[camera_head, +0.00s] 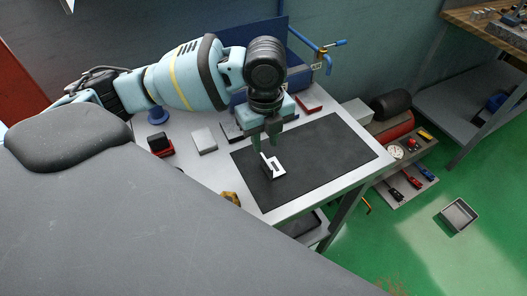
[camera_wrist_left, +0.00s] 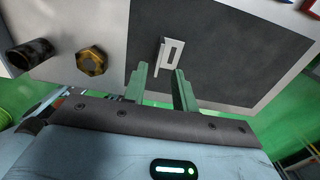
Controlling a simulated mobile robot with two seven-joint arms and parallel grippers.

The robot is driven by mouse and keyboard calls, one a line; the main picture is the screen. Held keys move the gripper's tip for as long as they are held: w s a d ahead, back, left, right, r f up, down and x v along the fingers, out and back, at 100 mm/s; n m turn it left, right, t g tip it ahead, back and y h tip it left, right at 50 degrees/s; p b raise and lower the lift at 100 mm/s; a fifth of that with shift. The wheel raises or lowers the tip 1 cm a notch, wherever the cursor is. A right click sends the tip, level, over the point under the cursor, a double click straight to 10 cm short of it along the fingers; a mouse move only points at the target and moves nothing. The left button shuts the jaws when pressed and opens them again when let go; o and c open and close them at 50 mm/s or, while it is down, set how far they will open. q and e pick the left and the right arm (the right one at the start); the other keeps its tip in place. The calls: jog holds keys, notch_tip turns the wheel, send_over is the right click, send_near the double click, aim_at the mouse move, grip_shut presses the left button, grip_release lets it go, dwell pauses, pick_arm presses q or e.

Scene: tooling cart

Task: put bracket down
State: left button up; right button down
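The bracket (camera_head: 277,169) is a small pale piece with a slot, over the dark mat (camera_head: 325,150) on the table; its underside is hidden, so I cannot tell whether all of it rests flat. My left gripper (camera_head: 264,146) points down just above and behind it. In the left wrist view the green fingers (camera_wrist_left: 160,72) are apart with an empty gap. The bracket (camera_wrist_left: 174,52) lies just beyond the fingertips there, and I see no finger closed on it. My right gripper is not in view.
A brass nut (camera_head: 231,198) and a pale block (camera_head: 204,141) lie left of the mat. A red and black item (camera_head: 159,144) stands farther left. A blue clamp (camera_head: 325,50) is at the back. The mat's right part is clear. A grey bin (camera_head: 459,215) is on the floor.

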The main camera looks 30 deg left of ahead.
aim_at(265, 159)
pick_arm(q)
jog(key=shift+r, duration=2.3)
